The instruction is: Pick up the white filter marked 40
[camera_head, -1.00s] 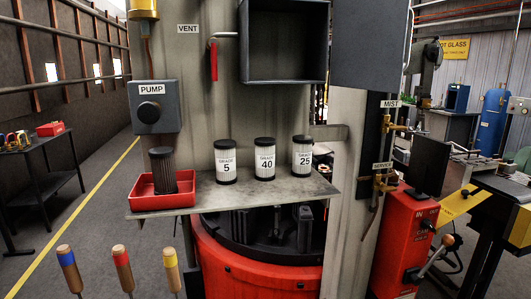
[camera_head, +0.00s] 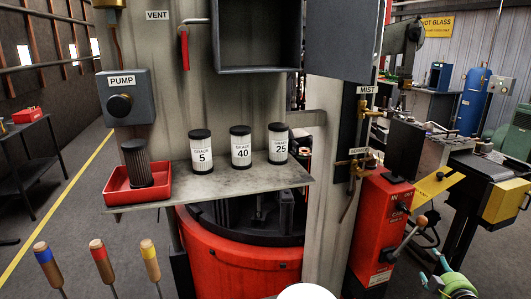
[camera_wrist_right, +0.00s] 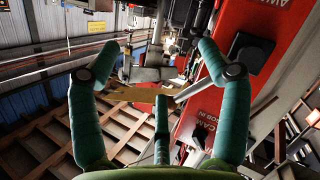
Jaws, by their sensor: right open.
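The white filter marked 40 (camera_head: 241,147) stands upright on a grey metal shelf (camera_head: 225,184), with black end caps. It is the middle of three similar filters, between the one marked 5 (camera_head: 201,152) and the one marked 25 (camera_head: 278,144). My right gripper (camera_head: 437,270) shows at the lower right of the head view, well away from the shelf. In the right wrist view its teal fingers (camera_wrist_right: 150,68) are spread with nothing between them. No filter shows in the wrist view. My left gripper is not in view.
A dark filter (camera_head: 137,163) stands in a red tray (camera_head: 110,186) at the shelf's left end. An open grey box (camera_head: 257,70) hangs above the filters. A red drum (camera_head: 240,262) is below. A red cabinet with a lever (camera_head: 380,230) stands between shelf and right gripper.

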